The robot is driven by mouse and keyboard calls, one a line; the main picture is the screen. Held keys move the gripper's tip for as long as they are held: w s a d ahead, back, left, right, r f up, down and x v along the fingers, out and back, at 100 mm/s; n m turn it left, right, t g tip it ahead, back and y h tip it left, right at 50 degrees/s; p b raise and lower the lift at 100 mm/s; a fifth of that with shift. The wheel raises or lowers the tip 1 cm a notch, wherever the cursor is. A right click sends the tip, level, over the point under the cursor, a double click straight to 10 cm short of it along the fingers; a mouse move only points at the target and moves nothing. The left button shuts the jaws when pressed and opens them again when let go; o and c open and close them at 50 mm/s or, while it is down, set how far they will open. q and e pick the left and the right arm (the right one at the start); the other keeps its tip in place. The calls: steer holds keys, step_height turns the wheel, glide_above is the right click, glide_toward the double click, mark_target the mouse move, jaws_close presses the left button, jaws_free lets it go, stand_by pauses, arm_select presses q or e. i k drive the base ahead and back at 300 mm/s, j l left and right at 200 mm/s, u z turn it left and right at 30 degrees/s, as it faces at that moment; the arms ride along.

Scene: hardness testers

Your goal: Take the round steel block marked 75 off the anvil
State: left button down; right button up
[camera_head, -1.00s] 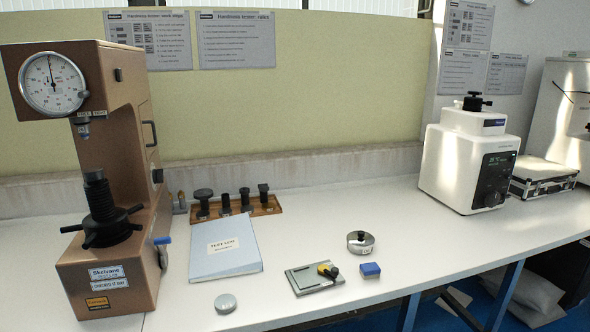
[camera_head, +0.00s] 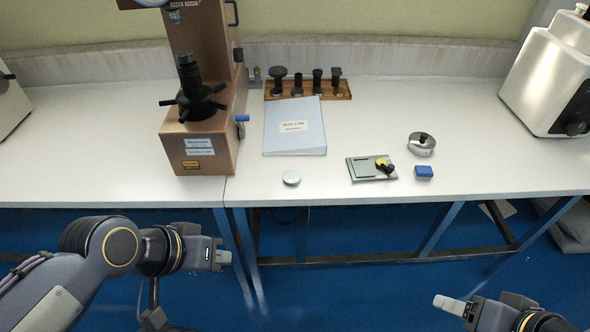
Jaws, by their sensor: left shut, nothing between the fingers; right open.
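The brown hardness tester (camera_head: 207,140) stands at left on the bench, with its dial cut off by the top edge. Its anvil (camera_head: 186,58) tops a black screw above a spoked handwheel (camera_head: 194,104). I cannot make out a separate block on the anvil, and no 75 is readable. My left gripper (camera_head: 222,257) is shut and empty, in front of the bench below the tester. My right gripper (camera_head: 449,305) is open at the lower right, well away from the tester.
A blue folder (camera_head: 294,140), a wooden rack of dark anvils (camera_head: 340,91), a grey plate (camera_head: 362,170) with a yellow-black tool, a blue block (camera_head: 424,172) and a round metal container (camera_head: 421,146) sit on the bench (camera_head: 470,130). A white machine (camera_head: 550,80) stands right.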

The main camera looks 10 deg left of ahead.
mark_target(291, 178)
steer(key=i+l+u, duration=0.1)
steer(key=u, duration=0.5)
steer(key=i+l+u, duration=0.15)
steer(key=l, duration=0.3)
steer(key=i+l+u, duration=0.15)
steer(key=l, duration=0.35)
steer(key=i+l+u, duration=0.15)
steer(key=l, duration=0.35)
steer(key=l+u, duration=0.15)
steer(key=l, duration=0.35)
